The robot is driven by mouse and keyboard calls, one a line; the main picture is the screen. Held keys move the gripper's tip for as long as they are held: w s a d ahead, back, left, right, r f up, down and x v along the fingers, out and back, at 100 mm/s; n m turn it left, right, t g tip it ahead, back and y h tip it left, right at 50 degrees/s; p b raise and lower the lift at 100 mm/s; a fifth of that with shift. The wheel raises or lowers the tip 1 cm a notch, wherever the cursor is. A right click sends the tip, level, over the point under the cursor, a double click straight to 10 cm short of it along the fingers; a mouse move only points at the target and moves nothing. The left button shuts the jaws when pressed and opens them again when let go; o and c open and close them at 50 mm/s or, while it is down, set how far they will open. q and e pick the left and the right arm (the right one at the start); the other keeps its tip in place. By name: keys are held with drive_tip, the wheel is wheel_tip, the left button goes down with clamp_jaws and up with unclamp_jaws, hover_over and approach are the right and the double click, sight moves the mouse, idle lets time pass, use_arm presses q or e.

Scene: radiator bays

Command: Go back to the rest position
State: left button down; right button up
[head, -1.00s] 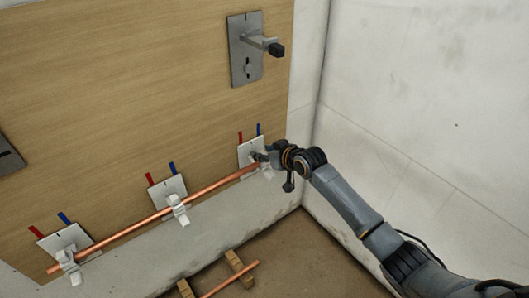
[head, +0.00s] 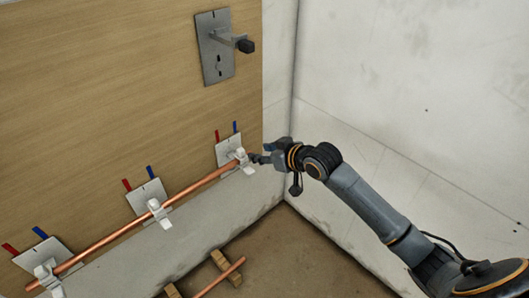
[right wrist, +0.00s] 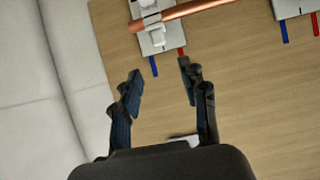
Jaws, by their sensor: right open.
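My right gripper (head: 262,158) is open and empty, just right of the rightmost white pipe clip (head: 241,158) in the head view. In the right wrist view its two fingers (right wrist: 160,85) stand apart with nothing between them. A copper pipe (head: 190,189) runs along the wooden board through several white clips on grey plates. The pipe and the end clip (right wrist: 152,18) show beyond the fingertips in the right wrist view, apart from them. My left gripper is not in view.
A grey plate with a dark-tipped lever (head: 217,55) is mounted higher on the wooden board (head: 110,90). Another copper pipe (head: 222,277) lies on wooden blocks on the floor. White walls (head: 400,70) close the corner at right. Red and blue tabs stand above the clip plates.

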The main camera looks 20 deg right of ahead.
drive_tip(key=shift+s+d+r, duration=0.1)
drive_tip(key=shift+s+r, duration=0.1)
drive_tip(key=shift+s, duration=0.15)
drive_tip(key=s+a+f+m+g+h, duration=0.1)
drive_tip(key=s+f+g, duration=0.1)
drive_tip(key=s+f, duration=0.6)
drive_tip(key=s+a+f+g+h, duration=0.1)
drive_tip(key=s+f+g, duration=0.1)
drive_tip(key=s+f, duration=0.5)
drive_tip(key=s+f+g+h+p, duration=0.2)
drive_tip(key=s+f+g+p, duration=0.5)
drive_tip(key=s+f, duration=1.35)
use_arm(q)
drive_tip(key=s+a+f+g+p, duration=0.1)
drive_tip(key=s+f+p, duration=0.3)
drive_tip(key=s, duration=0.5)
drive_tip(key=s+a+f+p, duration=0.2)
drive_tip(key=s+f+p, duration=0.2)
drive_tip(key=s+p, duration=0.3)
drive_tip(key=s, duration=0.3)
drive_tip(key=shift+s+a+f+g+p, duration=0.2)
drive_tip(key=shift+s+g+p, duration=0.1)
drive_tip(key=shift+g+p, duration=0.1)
use_arm(e)
drive_tip(key=s+d+f, duration=0.1)
drive_tip(key=s+d, duration=0.1)
drive_tip(key=s, duration=1.4)
drive_tip(key=shift+s+d+f+m+t, duration=0.15)
drive_tip(key=shift+s+d+m+t, duration=0.15)
drive_tip(key=shift+t, duration=0.1)
